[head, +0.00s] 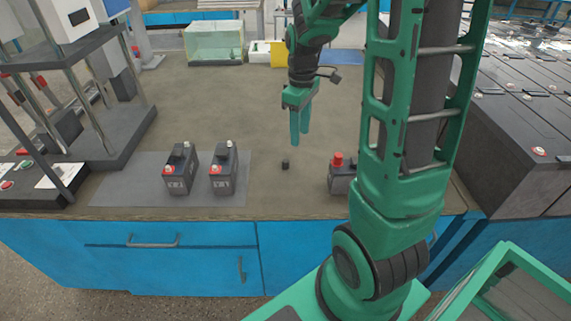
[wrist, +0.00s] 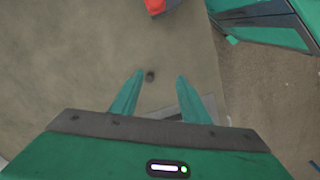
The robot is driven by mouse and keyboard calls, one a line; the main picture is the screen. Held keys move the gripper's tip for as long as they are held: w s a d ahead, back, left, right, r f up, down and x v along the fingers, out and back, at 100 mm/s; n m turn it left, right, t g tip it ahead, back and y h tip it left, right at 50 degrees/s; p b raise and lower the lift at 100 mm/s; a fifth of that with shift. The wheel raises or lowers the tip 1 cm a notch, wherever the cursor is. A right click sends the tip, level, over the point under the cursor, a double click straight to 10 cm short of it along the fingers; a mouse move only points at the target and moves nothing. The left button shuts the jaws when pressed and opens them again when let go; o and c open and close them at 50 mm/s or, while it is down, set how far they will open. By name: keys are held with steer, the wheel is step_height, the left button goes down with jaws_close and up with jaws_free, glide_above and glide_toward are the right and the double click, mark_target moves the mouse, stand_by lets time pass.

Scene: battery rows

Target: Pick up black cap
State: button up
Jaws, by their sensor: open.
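The black cap (head: 285,164) is a small dark cylinder standing on the bench top, between the pair of batteries and the single battery.
Two dark batteries (head: 180,172) (head: 222,170) stand on a grey mat (head: 120,186) at the left. A battery with a red cap (head: 339,178) stands at the right, partly behind my arm. A glass tank (head: 214,45) is at the back. Bench around the cap is clear.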

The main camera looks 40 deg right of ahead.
mark_target(287, 161)
steer(key=w+f+n, duration=0.1)
steer(key=w+f, duration=0.1)
steer(key=f, duration=0.3)
steer(key=w+f+n, duration=0.1)
steer(key=w+f, duration=0.1)
steer(key=f, duration=0.3)
steer(key=w+f+n, duration=0.1)
steer(key=w+f, duration=0.1)
steer(key=f, duration=0.3)
steer(key=shift+a, duration=0.15)
steer(key=shift+c, duration=0.3)
jaws_close()
